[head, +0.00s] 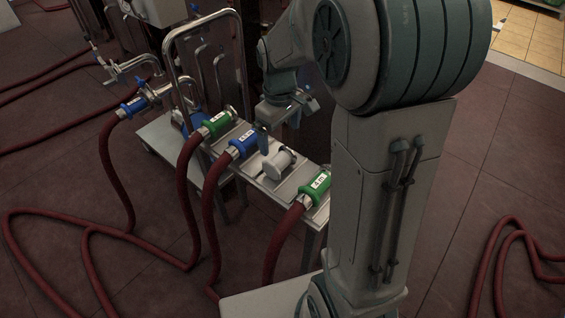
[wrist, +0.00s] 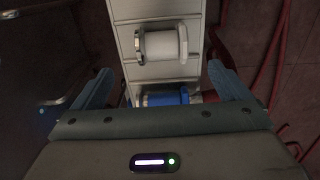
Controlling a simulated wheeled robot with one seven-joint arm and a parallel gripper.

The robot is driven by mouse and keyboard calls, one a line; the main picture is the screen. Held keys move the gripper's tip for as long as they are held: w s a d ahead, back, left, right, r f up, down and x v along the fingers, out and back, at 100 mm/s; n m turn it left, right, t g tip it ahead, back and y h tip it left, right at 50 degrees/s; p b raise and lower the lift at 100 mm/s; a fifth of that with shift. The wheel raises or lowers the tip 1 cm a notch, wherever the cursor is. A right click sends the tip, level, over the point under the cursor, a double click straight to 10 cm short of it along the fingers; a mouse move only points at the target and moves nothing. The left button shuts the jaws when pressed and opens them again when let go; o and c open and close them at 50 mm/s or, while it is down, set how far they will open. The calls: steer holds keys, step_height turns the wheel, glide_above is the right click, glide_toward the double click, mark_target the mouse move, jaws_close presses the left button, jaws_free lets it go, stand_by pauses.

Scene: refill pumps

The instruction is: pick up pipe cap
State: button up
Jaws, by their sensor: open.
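The pipe cap (head: 279,164), a white-grey cylinder with a metal flange, lies on its side on the narrow metal bench between a blue and a green hose coupling. It also shows in the wrist view (wrist: 162,44) at the top centre. My gripper (head: 280,125) is above the bench, a little behind the cap in the head view. In the wrist view its two blue-grey fingers (wrist: 160,72) are wide apart with nothing held between them. The cap appears ahead of the fingertips and apart from them.
The blue coupling (head: 244,143) and the green coupling (head: 317,187) sit on either side of the cap on the bench (head: 257,172). Another green coupling (head: 217,125) stands farther left. Red hoses (head: 190,190) run down to the floor. A metal handrail frame (head: 170,50) stands behind.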

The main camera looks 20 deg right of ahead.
mark_target(279, 158)
step_height(279, 158, down, 5)
steer(key=shift+r+b, duration=0.1)
steer(key=shift+b, duration=0.45)
steer(key=f+b, duration=0.2)
steer(key=f, duration=0.3)
steer(key=shift+a+f, duration=0.2)
steer(key=shift+r, duration=0.1)
steer(key=c, duration=1.2)
